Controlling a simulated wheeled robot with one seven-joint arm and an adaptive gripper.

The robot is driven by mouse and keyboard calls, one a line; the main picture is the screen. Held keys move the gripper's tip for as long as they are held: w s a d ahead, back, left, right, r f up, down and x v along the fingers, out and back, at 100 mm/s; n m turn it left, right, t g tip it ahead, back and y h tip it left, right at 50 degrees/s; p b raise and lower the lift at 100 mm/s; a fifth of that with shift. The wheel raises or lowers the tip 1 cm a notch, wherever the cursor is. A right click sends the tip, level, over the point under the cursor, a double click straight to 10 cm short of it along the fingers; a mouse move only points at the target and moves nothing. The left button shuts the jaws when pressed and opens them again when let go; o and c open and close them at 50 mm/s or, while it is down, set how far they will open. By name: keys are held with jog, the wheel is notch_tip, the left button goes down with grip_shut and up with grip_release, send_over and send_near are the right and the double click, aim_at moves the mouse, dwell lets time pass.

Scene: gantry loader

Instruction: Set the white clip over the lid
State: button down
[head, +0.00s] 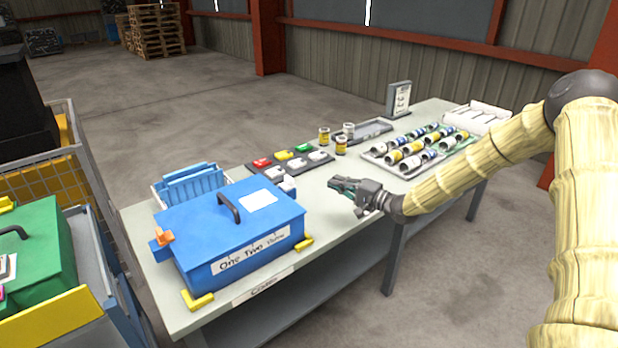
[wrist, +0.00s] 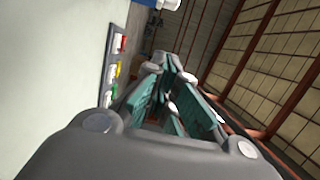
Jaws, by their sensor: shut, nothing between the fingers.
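The blue box (head: 228,262) stands on the left part of the bench, its blue lid (head: 190,215) down, with a dark handle and a white label on top. An orange clip (head: 163,238) sits at its left side. White clips (head: 299,163) lie in the front row of a dark tray (head: 253,170) behind the box; I cannot tell which one is meant. Another white piece (head: 288,184) is close to the box's back corner. My gripper (head: 335,183) is shut and empty above the bench, right of the box. Its teal fingers (wrist: 180,100) also fill the wrist view.
Red (head: 262,162), yellow (head: 283,155) and green (head: 303,148) clips are in the tray's back row. Cans (head: 341,145) and a tray of cylinders (head: 405,152) stand further right. A blue crate (head: 186,183) is behind the box. Bench space before my gripper is clear.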

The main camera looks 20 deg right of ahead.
aim_at(287, 182)
jog(key=w+a+p, duration=0.3)
jog(key=w+a, duration=0.3)
jog(key=a, duration=0.3)
jog(key=shift+w+p, duration=0.35)
jog(key=shift+a, duration=0.1)
